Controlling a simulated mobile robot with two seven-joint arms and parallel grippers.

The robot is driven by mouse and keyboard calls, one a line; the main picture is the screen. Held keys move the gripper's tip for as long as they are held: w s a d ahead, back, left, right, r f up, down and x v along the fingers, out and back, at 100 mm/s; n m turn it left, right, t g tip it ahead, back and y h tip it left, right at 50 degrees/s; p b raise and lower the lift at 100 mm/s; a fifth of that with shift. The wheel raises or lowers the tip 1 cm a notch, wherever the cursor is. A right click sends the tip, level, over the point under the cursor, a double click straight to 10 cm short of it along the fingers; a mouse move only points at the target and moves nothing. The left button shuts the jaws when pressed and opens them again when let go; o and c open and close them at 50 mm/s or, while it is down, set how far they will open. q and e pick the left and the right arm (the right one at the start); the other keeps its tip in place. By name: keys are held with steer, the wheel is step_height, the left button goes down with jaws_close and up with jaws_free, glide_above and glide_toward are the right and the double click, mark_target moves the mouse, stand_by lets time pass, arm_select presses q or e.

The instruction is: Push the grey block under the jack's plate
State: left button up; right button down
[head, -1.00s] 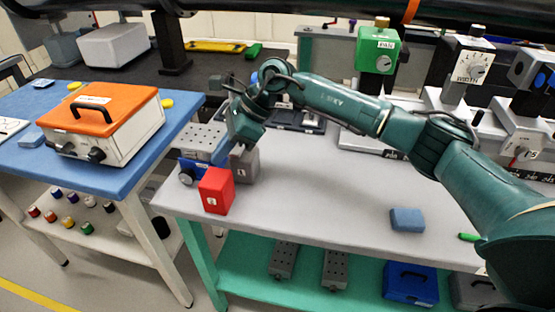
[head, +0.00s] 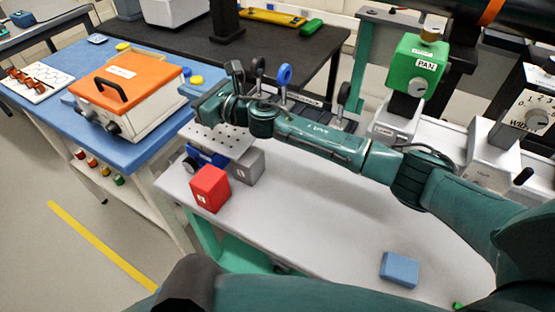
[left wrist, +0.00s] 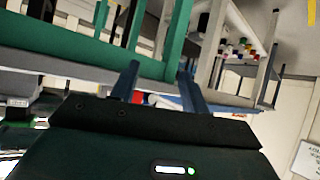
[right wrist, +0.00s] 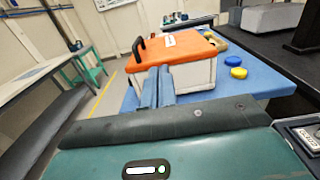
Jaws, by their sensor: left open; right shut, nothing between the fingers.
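The jack's perforated plate (head: 228,139) sits over a blue base (head: 205,157) at the left end of the grey bench. The grey block (head: 249,166) stands at the plate's near right side; how far it reaches under the plate I cannot tell. A red block (head: 210,188) stands in front of the jack and hides part of it. My right gripper (head: 203,107) is above the plate's far left part, apart from the grey block. Its fingers are shut and empty in the right wrist view (right wrist: 157,88). My left gripper (left wrist: 160,82) is open, with nothing visibly held.
A blue block (head: 399,269) lies on the bench's near right part; the bench middle is clear. An orange-lidded box (head: 122,90) stands on the blue table to the left. Green (head: 413,65) and white instruments stand along the back right.

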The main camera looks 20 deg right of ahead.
steer(key=shift+w+d+f+m+t+h, duration=0.2)
steer(key=shift+d+f+m+t+h, duration=0.1)
steer(key=shift+h, duration=0.1)
steer(key=shift+s+d, duration=0.2)
steer(key=p, duration=0.4)
glide_above(258, 167)
steer(key=v, duration=0.4)
step_height(258, 167, down, 15)
steer(key=shift+s+d+r+b, duration=0.1)
steer(key=shift+b, duration=0.55)
steer(key=shift+w+a+p, duration=0.3)
steer(key=shift+w+a, duration=0.05)
arm_select(q)
steer(key=shift+s+a+r+y, duration=0.3)
steer(key=shift+a+r+y, duration=0.1)
steer(key=shift+a+r, duration=0.05)
steer(key=shift+f+g, duration=0.1)
steer(key=shift+g, duration=0.2)
